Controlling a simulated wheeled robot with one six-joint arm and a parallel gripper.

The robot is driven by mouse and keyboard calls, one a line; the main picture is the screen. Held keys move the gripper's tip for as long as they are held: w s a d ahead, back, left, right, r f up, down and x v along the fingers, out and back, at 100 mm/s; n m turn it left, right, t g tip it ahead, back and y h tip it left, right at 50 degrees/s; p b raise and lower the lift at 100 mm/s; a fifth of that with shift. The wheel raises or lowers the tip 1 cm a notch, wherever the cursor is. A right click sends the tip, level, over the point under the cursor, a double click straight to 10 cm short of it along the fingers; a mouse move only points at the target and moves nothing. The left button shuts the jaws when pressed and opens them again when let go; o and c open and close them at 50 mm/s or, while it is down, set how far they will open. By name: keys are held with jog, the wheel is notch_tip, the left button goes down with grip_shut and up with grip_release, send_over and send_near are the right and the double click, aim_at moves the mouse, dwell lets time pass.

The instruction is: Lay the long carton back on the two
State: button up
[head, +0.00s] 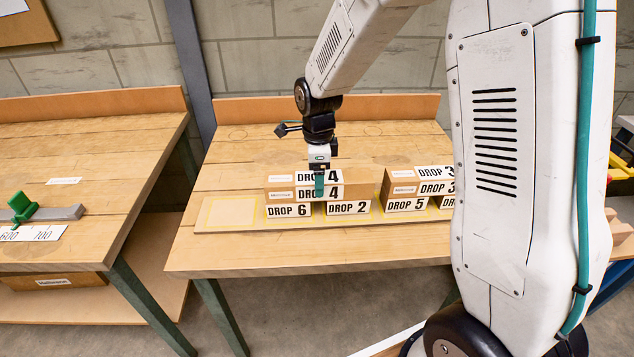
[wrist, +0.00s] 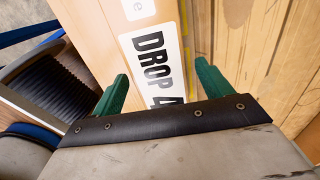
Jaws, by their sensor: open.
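The long brown carton (head: 356,189), marked DROP 4 on its top and front, lies level across two smaller cartons, DROP 6 (head: 288,211) and DROP 2 (head: 348,208). My gripper (head: 319,188) points straight down at the middle of the long carton. One green finger shows in front of its near face; the other is hidden in the head view. In the wrist view, the open green fingers (wrist: 162,76) stand on either side of the carton (wrist: 150,50) and its DROP 4 label. Whether either finger touches it I cannot tell.
To the right, a DROP 3 carton (head: 437,188) lies on DROP 5 (head: 406,205) and another carton, partly hidden by my arm. An empty yellow-outlined square (head: 230,212) is at the board's left end. A second bench (head: 90,215) with a green-handled stop stands left.

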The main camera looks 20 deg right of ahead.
notch_tip(320, 180, up, 10)
jog(key=f, duration=0.1)
jog(key=s+d+r+n, duration=0.1)
jog(key=s+r+n, duration=0.4)
jog(key=s, duration=0.3)
jog(key=s+d+r+n, duration=0.1)
jog(key=s+r+n, duration=0.45)
jog(key=s, duration=0.25)
jog(key=s+n+t, duration=0.1)
jog(key=s+n, duration=1)
jog(key=s, duration=0.3)
jog(key=shift+d+f, duration=0.4)
jog(key=shift+d, duration=0.05)
